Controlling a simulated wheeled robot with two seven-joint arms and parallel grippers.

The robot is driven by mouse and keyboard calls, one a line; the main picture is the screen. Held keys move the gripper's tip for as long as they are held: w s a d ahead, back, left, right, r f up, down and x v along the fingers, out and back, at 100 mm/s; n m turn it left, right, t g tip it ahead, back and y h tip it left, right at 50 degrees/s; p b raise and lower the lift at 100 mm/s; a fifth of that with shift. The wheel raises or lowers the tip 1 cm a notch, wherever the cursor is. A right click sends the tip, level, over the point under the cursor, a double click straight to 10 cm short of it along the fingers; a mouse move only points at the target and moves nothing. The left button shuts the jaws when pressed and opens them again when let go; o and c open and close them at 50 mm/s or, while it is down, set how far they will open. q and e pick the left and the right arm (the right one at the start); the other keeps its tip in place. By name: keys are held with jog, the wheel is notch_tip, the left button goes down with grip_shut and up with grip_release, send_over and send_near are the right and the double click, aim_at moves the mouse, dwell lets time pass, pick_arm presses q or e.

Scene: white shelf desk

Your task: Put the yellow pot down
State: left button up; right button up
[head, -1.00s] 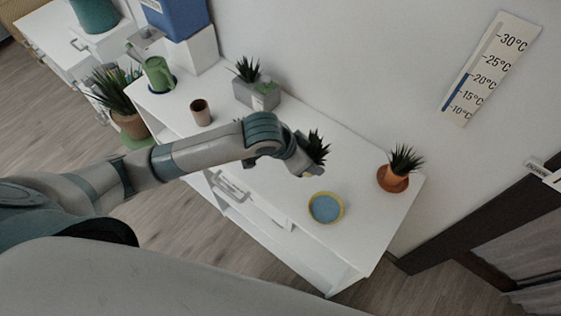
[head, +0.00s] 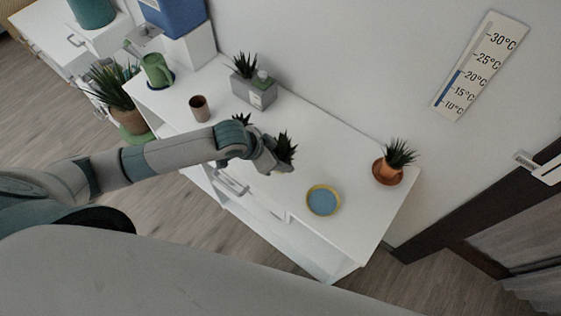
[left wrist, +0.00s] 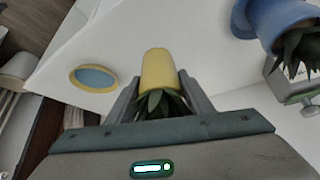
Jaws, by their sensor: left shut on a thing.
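The yellow pot (left wrist: 158,66) holds a spiky green plant and sits between the two fingers of my left gripper (left wrist: 158,82) in the left wrist view. The gripper is shut on it. In the head view my left gripper (head: 280,168) is over the middle of the white desk (head: 310,150), and the plant (head: 286,146) shows beside it; the pot is mostly hidden there. I cannot tell whether the pot touches the desk. A round saucer with a yellow rim and blue inside (head: 323,201) lies to the right of the gripper, empty. It also shows in the left wrist view (left wrist: 93,78).
A blue pot with a plant (left wrist: 275,14) stands close by; my arm hides most of it in the head view. A terracotta pot (head: 388,172), a brown cup (head: 199,108) and a grey planter (head: 254,92) stand on the desk. The desk around the saucer is clear.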

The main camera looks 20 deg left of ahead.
pick_arm(q)
notch_tip(320, 180, down, 3)
jog(key=shift+r+p, duration=0.15)
jog(key=shift+p, duration=0.35)
pick_arm(e)
jog(key=shift+a+r, duration=0.25)
jog(key=shift+r, duration=0.35)
pick_arm(q)
jog(key=shift+f, duration=0.25)
pick_arm(e)
jog(key=shift+a, duration=0.15)
pick_arm(q)
jog(key=o, duration=1.3)
jog(key=shift+c, duration=0.2)
